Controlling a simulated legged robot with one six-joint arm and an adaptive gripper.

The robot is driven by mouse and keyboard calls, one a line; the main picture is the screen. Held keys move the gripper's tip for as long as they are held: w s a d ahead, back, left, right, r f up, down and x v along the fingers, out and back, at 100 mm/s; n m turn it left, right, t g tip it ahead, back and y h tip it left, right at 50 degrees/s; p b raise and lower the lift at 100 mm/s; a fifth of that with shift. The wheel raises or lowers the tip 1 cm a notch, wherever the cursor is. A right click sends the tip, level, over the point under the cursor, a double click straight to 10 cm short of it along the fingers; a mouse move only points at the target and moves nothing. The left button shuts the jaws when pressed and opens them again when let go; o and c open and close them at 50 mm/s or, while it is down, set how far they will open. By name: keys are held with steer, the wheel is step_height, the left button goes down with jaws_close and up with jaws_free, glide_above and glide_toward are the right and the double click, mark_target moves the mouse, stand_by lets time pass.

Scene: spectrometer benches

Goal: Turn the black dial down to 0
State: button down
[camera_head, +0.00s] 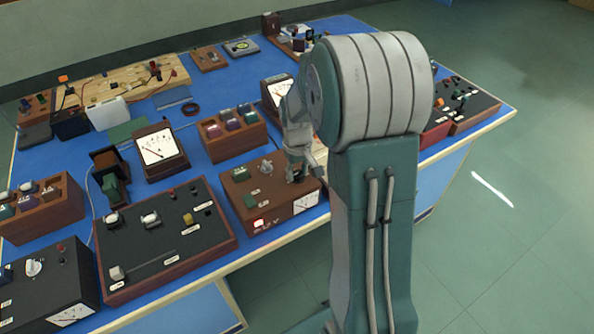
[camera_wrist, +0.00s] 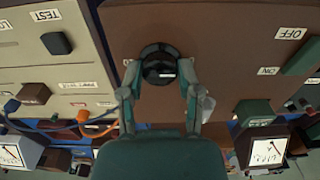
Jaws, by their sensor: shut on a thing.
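My gripper (camera_wrist: 159,75) points down at the brown-topped box (camera_wrist: 225,30) and is shut on the round black dial (camera_wrist: 158,64), one finger on each side of it. A pale mark shows on the dial; no scale is readable around it. In the head view, my gripper (camera_head: 299,164) reaches down onto the same brown box (camera_head: 272,188), near its right end. The dial is mostly hidden there by the fingers. The box's front has a white meter (camera_head: 306,202) and a lit red-white indicator (camera_head: 259,223).
A green switch (camera_wrist: 303,56) sits beside OFF and ON labels. A black-topped panel (camera_head: 165,238) with knobs stands close on the left. Meters, including one white-faced meter (camera_head: 158,148), and wooden boxes crowd the blue bench. Open floor (camera_head: 500,200) lies to the right.

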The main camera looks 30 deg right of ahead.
mark_target(297, 173)
steer(key=shift+c, duration=1.5)
jaws_free()
steer(key=shift+s, duration=0.2)
steer(key=shift+w, duration=0.1)
steer(key=shift+r, duration=0.15)
step_height(297, 173, up, 12)
steer(key=shift+f, duration=0.2)
steer(key=s+a+r+t, duration=0.2)
steer(key=s+a, duration=0.4)
steer(key=s, duration=0.3)
steer(key=s+a+r+t, duration=0.3)
steer(key=s+a+r, duration=0.2)
steer(key=s, duration=0.5)
steer(key=shift+s+a+m+t, duration=0.25)
steer(key=shift+a+m+t, duration=0.05)
steer(key=shift+a, duration=0.55)
